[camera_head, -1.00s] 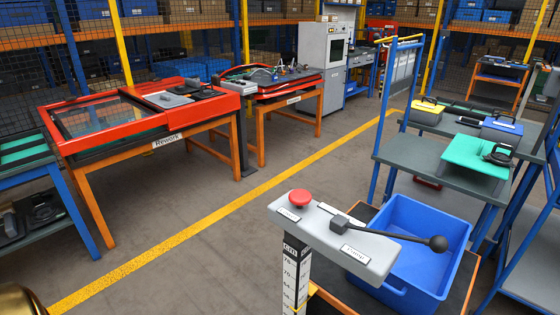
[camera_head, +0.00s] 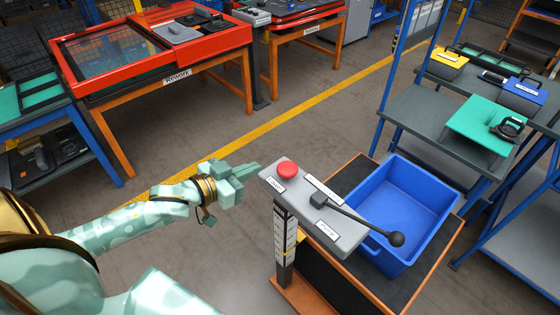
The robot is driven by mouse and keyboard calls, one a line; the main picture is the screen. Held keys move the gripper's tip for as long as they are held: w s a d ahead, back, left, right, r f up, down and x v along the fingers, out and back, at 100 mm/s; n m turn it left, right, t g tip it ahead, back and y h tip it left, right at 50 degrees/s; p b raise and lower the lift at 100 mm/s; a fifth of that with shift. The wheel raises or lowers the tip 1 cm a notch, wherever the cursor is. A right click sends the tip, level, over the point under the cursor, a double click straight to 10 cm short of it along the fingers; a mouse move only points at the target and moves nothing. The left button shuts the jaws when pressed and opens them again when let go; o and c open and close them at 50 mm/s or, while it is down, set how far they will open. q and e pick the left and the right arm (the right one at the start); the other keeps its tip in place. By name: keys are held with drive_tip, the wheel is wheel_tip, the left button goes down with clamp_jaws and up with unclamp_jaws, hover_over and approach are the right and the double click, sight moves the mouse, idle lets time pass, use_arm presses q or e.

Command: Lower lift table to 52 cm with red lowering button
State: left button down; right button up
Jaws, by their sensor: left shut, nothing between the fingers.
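The red lowering button (camera_head: 287,169) sits on the left end of the grey control head (camera_head: 335,232). A black lever with a ball end (camera_head: 396,239) lies across that head. A scale post (camera_head: 284,240) with cm marks stands under the head; its reading is too small to tell. The lift table (camera_head: 437,268) has a dark top with an orange edge and carries a blue bin (camera_head: 418,197). My left gripper (camera_head: 256,168) is shut and empty, just left of the button and apart from it. My right gripper is not in view.
An orange-legged red bench labelled Rework (camera_head: 178,78) stands at the upper left, with another red bench (camera_head: 300,14) beyond. A grey shelf cart (camera_head: 413,118) with a green tray (camera_head: 489,130) stands at the right. The floor behind the control head is clear.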

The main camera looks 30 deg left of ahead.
use_arm(q)
drive_tip(key=b, duration=0.2)
hover_over(279, 174)
wheel_tip(279, 174, down, 2)
drive_tip(key=shift+w+f, duration=0.15)
drive_tip(key=shift+f, duration=0.05)
wheel_tip(279, 174, down, 3)
drive_tip(key=shift+r+b, duration=0.1)
drive_tip(key=shift+b, duration=0.2)
drive_tip(key=shift+f, duration=0.6)
drive_tip(key=shift+f, duration=0.1)
